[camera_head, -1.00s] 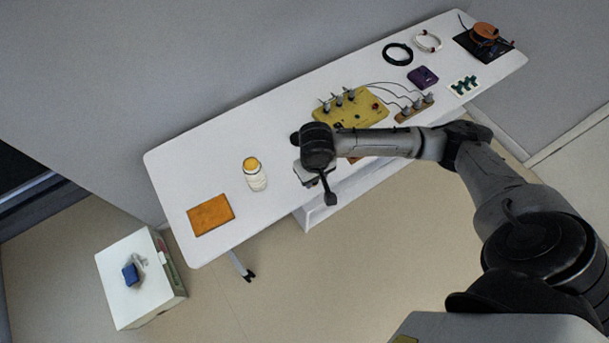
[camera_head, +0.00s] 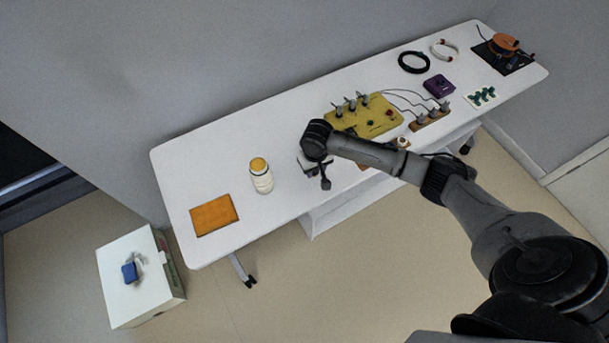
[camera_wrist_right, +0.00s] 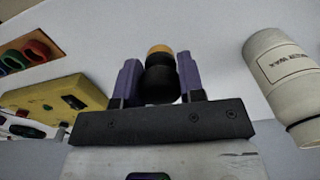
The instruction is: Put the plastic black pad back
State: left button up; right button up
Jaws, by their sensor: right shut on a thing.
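My right gripper (camera_head: 316,168) is over the front part of the white table (camera_head: 215,165), between the white bottle and the yellow board. In the right wrist view its two purple fingers (camera_wrist_right: 160,82) are shut on a rounded black piece (camera_wrist_right: 159,88). An orange-yellow top shows just beyond this piece; I cannot tell if it belongs to it. Whether the black piece is the plastic black pad is not clear. In the head view my wrist hides what the gripper holds. A flat black mat (camera_head: 486,57) lies at the far right end, under an orange device. My left gripper is not in view.
The table between bottle and plate is clear.

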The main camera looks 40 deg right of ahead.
aim_at(305, 179)
jog(key=w, duration=0.1)
jog(key=w+a+f, duration=0.1)
jog(key=w+f, duration=0.1)
jog(key=shift+a+f+b, duration=0.1)
jog(key=shift+a+b, duration=0.15)
jog(key=shift+b, duration=0.1)
jog(key=shift+f+b, duration=0.6)
jog(key=shift+f, duration=1.35)
jog(key=o, duration=0.8)
jog(key=shift+f, duration=0.15)
jog(key=shift+o, duration=0.2)
